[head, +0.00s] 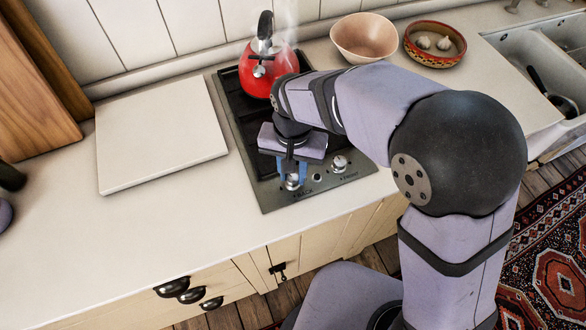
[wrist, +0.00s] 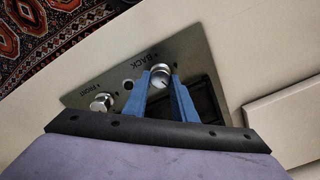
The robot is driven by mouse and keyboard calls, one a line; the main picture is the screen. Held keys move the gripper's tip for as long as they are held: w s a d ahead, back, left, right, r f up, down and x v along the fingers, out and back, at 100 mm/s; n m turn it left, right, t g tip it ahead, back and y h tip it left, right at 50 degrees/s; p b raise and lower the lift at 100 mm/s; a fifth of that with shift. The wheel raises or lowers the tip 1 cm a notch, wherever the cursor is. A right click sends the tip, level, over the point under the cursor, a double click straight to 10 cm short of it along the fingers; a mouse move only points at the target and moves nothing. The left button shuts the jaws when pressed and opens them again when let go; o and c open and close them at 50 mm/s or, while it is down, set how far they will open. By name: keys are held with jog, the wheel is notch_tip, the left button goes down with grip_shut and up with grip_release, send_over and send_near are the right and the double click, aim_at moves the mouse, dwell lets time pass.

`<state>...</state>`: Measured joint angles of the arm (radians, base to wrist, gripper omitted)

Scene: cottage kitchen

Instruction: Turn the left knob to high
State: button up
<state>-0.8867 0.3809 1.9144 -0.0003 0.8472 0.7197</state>
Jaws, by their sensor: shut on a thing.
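The hob (head: 262,195) is a dark two-burner cooktop with a steel control strip along its front. The left knob (head: 292,183) is silver and sits beside the label BACK. In the wrist view the left knob (wrist: 160,76) lies between the blue fingertips, its pointer mark too small to read surely. My gripper (head: 291,178) points down over the strip, its fingers shut on the left knob. It also shows in the wrist view (wrist: 159,82). The right knob (head: 340,163), by the label FRONT, stands free; it shows in the wrist view (wrist: 102,102) too.
A red kettle (head: 256,78) steams on the back burner, behind my arm. A pale board (head: 158,133) lies left of the hob. A pink bowl (head: 364,36) and a patterned bowl with garlic (head: 434,56) stand at the back right. The counter's front left is clear.

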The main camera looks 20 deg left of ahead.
aim_at(292, 177)
jog(key=n+p, duration=0.1)
jog(key=n, duration=0.6)
jog(key=shift+a+r+p, duration=0.1)
jog(key=shift+r+p, duration=0.05)
jog(key=shift+p, duration=0.25)
jog(key=n, duration=0.3)
jog(key=shift+n+p, duration=0.35)
jog(key=shift+n, duration=1.75)
jog(key=o, duration=0.8)
jog(key=shift+s, duration=0.1)
jog(key=shift+c, duration=0.2)
jog(key=shift+r+b, duration=0.6)
jog(key=shift+r, duration=3)
